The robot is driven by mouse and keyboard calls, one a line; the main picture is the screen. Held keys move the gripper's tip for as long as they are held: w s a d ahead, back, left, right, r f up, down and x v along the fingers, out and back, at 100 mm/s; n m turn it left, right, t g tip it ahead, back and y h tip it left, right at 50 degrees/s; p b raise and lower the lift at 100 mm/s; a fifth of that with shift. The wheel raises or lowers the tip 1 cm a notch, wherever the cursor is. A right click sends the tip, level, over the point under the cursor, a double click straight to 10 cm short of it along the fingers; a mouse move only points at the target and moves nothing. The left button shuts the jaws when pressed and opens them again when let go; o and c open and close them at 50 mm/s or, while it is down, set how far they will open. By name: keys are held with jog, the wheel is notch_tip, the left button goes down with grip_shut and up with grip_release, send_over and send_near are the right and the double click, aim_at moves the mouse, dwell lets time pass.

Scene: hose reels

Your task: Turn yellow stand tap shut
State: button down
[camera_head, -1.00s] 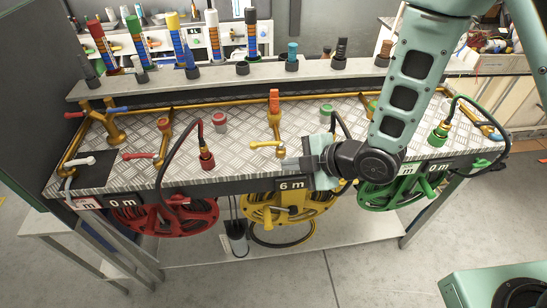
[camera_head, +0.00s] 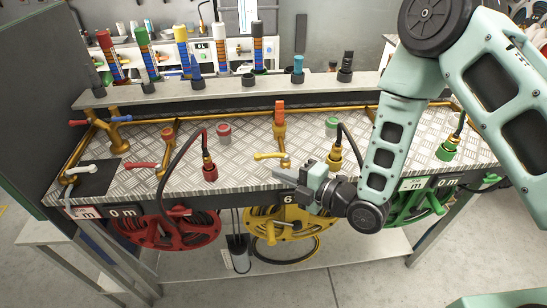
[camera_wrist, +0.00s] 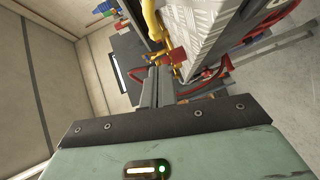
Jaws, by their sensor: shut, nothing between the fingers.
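The fingers are together and empty. Whether they touch the lever cannot be told. In the wrist view the shut fingers (camera_wrist: 155,87) point up the picture; yellow pipework shows beyond them, but the lever cannot be made out.
The yellow reel (camera_head: 265,222) hangs below the bench front, between the red reel (camera_head: 165,229) and the green reel (camera_head: 408,208). A black hose ends in a yellow coupling (camera_head: 335,161) right of the tap. A red-levered tap (camera_head: 145,165) and a white-levered tap (camera_head: 80,170) stand further left.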

aim_at(264, 157)
jog(key=w, duration=0.1)
jog(key=w+a+p, duration=0.1)
jog(key=w+a, duration=0.1)
jog(key=shift+w+f+p, duration=0.25)
jog(key=shift+w+p, duration=0.05)
jog(key=shift+w, duration=0.05)
jog(key=shift+w+a+f, duration=0.1)
jog(key=shift+w+f, duration=0.25)
jog(key=shift+w, duration=0.35)
jog(key=shift+w, duration=0.1)
jog(key=shift+w+a+f+b, duration=0.2)
jog(key=shift+w+b, duration=0.1)
jog(key=shift+b, duration=0.55)
jog(key=shift+w+d+r, duration=0.1)
jog(key=shift+w+r, duration=0.1)
jog(key=shift+r, duration=0.1)
jog(key=shift+s, duration=0.1)
